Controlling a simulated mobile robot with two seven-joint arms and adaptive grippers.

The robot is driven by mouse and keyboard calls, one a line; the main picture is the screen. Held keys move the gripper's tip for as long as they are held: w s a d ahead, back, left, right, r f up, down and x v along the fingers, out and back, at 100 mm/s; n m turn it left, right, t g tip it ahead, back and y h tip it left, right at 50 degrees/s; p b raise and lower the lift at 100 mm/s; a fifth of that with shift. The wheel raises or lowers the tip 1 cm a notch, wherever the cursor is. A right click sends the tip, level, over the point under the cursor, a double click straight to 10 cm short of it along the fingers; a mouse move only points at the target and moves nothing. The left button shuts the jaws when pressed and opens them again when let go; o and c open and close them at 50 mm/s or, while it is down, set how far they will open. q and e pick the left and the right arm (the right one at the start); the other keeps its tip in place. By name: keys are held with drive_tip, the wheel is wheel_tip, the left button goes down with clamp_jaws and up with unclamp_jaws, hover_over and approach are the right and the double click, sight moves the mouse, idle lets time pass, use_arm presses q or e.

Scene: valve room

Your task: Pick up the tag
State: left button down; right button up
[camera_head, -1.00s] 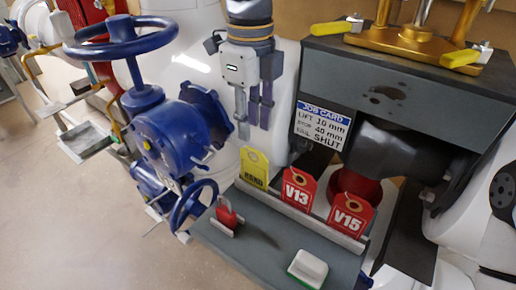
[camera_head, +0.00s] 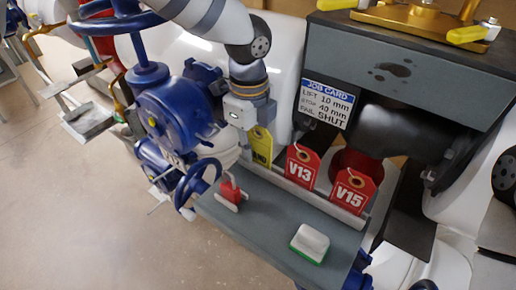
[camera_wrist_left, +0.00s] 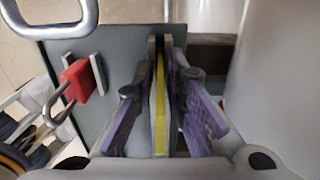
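A yellow tag (camera_head: 261,147) stands upright at the left end of the tag rack, partly hidden by my left gripper (camera_head: 244,143). In the left wrist view the yellow tag (camera_wrist_left: 160,105) shows edge-on as a thin strip. Two red tags, V13 (camera_head: 301,168) and V15 (camera_head: 352,191), stand to the right in the same rack. My right gripper is not seen.
A red padlock (camera_head: 230,190) and a white-and-green block (camera_head: 310,243) sit on the grey shelf (camera_head: 265,220). A blue handwheel valve (camera_head: 170,115) stands close on the left. A job card (camera_head: 327,102) hangs behind the tags, below a dark grey box (camera_head: 400,65).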

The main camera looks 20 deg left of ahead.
sight(250, 133)
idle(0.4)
use_arm(q)
drive_tip(key=shift+r, duration=0.4)
wheel_tip(250, 133, up, 3)
drive_tip(key=shift+s+r, duration=0.1)
drive_tip(key=s+d+r+p, duration=0.2)
drive_tip(key=s+d+r, duration=0.1)
drive_tip(key=s+r, duration=0.6)
drive_tip(key=s, duration=0.4)
drive_tip(key=shift+s, duration=0.25)
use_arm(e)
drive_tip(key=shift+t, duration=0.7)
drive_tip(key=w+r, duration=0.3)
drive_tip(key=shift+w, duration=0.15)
use_arm(q)
drive_tip(key=shift+r, duration=0.1)
